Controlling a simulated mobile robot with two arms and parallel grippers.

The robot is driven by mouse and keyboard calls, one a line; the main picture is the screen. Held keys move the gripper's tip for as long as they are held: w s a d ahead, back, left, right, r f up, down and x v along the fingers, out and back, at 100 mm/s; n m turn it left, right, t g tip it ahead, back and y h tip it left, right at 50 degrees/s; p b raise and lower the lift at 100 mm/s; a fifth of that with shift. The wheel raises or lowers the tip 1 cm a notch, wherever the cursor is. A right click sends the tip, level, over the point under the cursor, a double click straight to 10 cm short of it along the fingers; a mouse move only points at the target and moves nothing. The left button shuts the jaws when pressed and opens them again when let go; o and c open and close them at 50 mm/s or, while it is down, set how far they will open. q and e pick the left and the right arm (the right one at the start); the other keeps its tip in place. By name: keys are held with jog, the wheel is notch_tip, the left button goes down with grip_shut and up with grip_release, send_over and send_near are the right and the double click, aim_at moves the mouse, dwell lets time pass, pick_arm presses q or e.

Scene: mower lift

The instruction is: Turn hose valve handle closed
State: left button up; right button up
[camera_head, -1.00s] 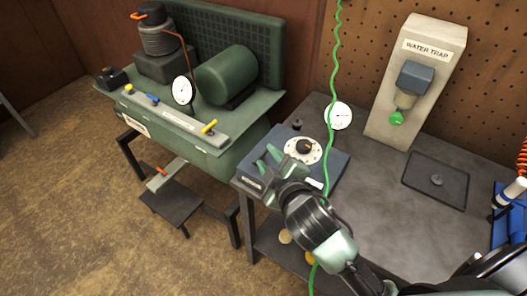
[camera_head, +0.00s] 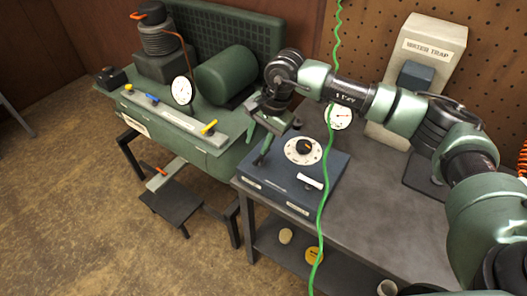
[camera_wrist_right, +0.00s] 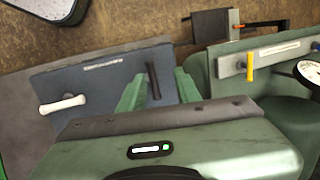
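A blue-grey valve box (camera_head: 285,180) stands on the left end of the workbench. It has a round white dial (camera_head: 303,150), a white handle (camera_head: 310,181) and a black handle at its left, which shows upright in the right wrist view (camera_wrist_right: 153,80). The box's labels are too small to read, so I cannot tell which handle is the hose valve. My right gripper (camera_head: 264,141) points down at the box's left part. In the right wrist view it (camera_wrist_right: 158,88) is open, its green fingers on either side of the black handle, with gaps visible. My left gripper is not in view.
A green compressor (camera_head: 228,75) with a yellow handle (camera_head: 209,127) stands close left of the box. A green hose (camera_head: 327,180) hangs in front of the bench (camera_head: 370,235). The water trap panel (camera_head: 435,50) stands behind my right arm.

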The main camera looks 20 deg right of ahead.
aim_at(261, 159)
jog(key=shift+h, duration=0.5)
jog(key=f, duration=0.2)
jog(key=w+d+f+p, duration=0.1)
jog(key=f, duration=0.1)
jog(key=d+f+p, duration=0.1)
jog(key=shift+w+f, duration=0.25)
jog(key=shift+f, duration=0.15)
jog(key=shift+w+a+f, duration=0.1)
jog(key=shift+a+f, duration=0.05)
jog(key=shift+f, duration=0.5)
grip_shut()
